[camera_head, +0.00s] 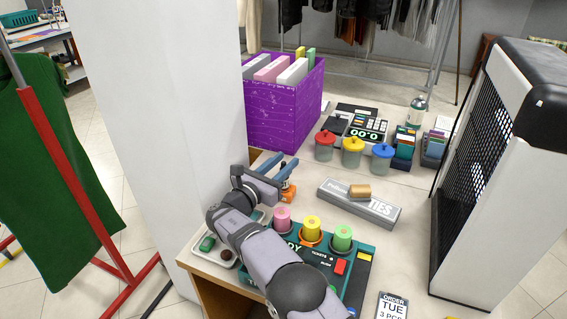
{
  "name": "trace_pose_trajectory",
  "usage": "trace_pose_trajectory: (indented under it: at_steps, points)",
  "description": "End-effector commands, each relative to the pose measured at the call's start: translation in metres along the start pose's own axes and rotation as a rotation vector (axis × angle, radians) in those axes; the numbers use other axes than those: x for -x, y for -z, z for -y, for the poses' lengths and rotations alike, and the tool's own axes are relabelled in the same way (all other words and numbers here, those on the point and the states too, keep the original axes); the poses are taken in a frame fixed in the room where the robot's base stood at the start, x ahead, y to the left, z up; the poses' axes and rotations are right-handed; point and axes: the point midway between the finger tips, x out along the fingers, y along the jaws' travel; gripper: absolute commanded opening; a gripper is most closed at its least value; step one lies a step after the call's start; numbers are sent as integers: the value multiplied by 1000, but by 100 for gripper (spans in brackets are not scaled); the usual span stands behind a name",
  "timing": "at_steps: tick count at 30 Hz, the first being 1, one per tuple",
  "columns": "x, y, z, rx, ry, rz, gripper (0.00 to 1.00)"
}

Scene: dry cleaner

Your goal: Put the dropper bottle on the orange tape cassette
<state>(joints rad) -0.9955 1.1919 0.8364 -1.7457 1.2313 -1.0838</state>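My gripper (289,160) is at the back left part of the counter, its two blue fingers apart with a gap between them. I see nothing clearly held between the fingers. A small orange object (288,191) with a darker part on top is just below and right of the fingers, partly hidden by them. I cannot tell whether it is the orange tape cassette or the dropper bottle. No other thing can be made out surely as either one. My arm hides part of the counter at the front left.
A purple file box (285,110) stands behind my gripper. A spool stand (325,275) and a shallow tray (226,262) flank my arm. Red, yellow and blue-lidded jars (352,158) stand farther back. Bare counter lies right of the TIES box.

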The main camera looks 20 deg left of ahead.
Motion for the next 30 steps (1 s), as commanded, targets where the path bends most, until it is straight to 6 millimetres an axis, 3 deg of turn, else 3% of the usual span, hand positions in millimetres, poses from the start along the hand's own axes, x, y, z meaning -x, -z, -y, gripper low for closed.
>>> trace_pose_trajectory:
  at_steps: [14,30]
  points:
    - [7,-4,-1,0,-2,0,30]
    - [94,-3,-1,0,-4,0,30]
